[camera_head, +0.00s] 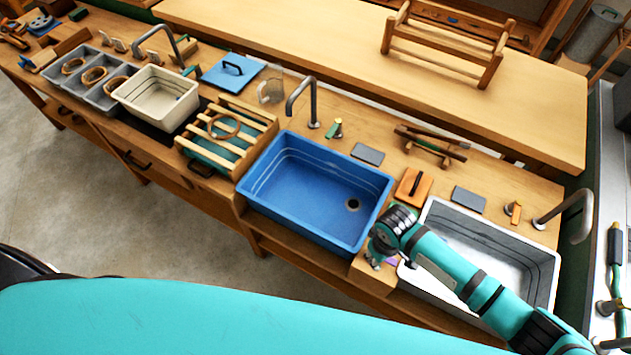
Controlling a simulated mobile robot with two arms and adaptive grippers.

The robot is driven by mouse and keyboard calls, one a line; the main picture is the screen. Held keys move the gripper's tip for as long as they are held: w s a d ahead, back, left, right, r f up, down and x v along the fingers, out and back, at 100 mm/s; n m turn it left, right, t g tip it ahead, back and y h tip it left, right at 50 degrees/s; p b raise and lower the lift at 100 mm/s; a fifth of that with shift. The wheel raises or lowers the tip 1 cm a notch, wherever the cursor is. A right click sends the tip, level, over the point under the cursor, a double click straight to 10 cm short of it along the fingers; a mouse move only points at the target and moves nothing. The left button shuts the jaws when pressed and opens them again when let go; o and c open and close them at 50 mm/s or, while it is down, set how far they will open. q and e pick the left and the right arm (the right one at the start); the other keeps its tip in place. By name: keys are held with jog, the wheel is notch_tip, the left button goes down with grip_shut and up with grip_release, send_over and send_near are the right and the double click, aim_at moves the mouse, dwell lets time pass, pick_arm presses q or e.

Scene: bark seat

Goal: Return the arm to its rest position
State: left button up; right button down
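My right arm (445,262), teal with black bands, comes in from the lower right and reaches over the white-grey sink (530,262). Its gripper (375,262) points down at the narrow wooden strip between the blue sink (290,196) and the white-grey sink. The wrist covers most of the fingers, so I cannot tell whether they are open or shut. A small purple patch shows beside the gripper; what it is, I cannot tell. My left gripper is out of view. A large teal part of my own body fills the bottom edge.
A wooden bench (225,92) carries a slatted rack (222,140), a cream basin (157,92), grey bins (85,78) and an orange board (413,187). Curved taps (303,98) rise behind the sinks. A raised shelf (330,45) runs behind. Open floor (60,175) lies left.

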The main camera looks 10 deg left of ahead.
dwell(0.4)
jog(key=s+a+r+m+t+y, duration=0.1)
jog(key=s+a+r+m+y, duration=0.15)
jog(key=s+a+r, duration=0.45)
jog(key=s+d+r+m+t+h, duration=0.1)
jog(key=s+d+r+m, duration=0.3)
jog(key=d, duration=0.6)
jog(key=s+d+r+t+h, duration=0.1)
jog(key=d+r+t, duration=0.1)
jog(key=d+r, duration=0.55)
notch_tip(320, 180, down, 35)
jog(key=s+d+g+b, duration=0.2)
jog(key=b, duration=0.6)
jog(key=s+d+f+b, duration=0.1)
jog(key=s+f+b, duration=0.2)
jog(key=s+f, duration=0.5)
jog(key=s+d+f+g+b, duration=0.1)
jog(key=s+d+f+b, duration=0.1)
jog(key=s+f, duration=0.6)
notch_tip(320, 180, down, 8)
jog(key=shift+s+r+b, duration=0.25)
jog(key=shift+b, duration=0.5)
